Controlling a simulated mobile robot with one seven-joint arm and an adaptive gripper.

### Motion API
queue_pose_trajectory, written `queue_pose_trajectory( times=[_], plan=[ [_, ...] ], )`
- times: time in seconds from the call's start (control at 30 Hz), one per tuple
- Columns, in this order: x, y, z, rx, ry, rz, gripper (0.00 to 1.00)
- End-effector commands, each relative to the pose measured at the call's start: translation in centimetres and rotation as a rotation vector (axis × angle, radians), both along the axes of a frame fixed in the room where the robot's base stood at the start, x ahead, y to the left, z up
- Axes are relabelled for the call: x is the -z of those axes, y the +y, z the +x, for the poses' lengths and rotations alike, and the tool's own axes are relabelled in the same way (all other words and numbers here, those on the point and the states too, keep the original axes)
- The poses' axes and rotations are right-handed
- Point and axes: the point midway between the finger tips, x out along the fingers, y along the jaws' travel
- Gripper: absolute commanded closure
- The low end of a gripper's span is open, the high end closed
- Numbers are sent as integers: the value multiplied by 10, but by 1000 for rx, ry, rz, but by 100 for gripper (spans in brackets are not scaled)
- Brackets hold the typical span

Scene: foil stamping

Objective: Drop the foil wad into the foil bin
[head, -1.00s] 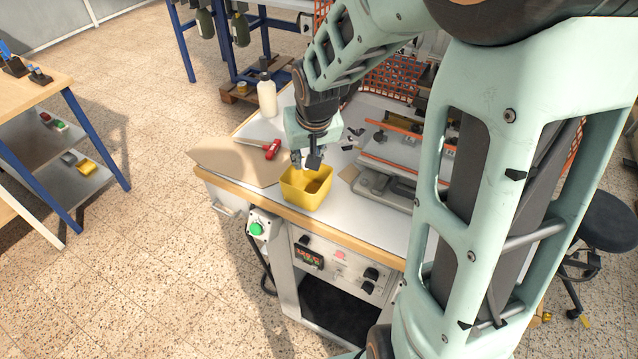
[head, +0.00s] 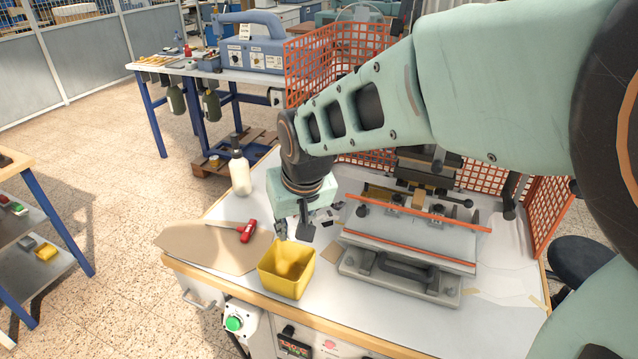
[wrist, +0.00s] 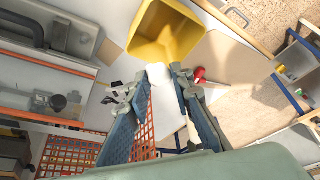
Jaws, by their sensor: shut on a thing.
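The yellow foil bin (head: 287,284) stands open near the front edge of the white worktable. It also shows at the top of the wrist view (wrist: 150,45). My gripper (head: 294,231) points down just beyond the bin's far rim in the head view. In the wrist view my gripper (wrist: 157,82) is shut on a small whitish lump, the foil wad (wrist: 157,72), between its fingertips. The wad appears close to the bin's rim in that view; its height above the bin is hard to tell. In the head view the wad is hidden or too small to make out.
A stamping press (head: 410,250) stands right of the bin, with orange mesh guards (head: 320,70) behind. A red-handled tool (head: 248,231) lies on a brown sheet (head: 200,248) to the left. A white bottle (head: 240,174) stands at the table's back left.

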Motion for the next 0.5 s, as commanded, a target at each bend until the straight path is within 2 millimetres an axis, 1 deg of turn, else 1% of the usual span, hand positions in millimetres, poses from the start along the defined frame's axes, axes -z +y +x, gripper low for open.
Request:
queue_pose_trajectory(
  times=[0.17,0.5],
  plan=[
    [9,1,-1,-2,1,0,86],
    [48,1,-1,-2,1,0,86]
  ],
)
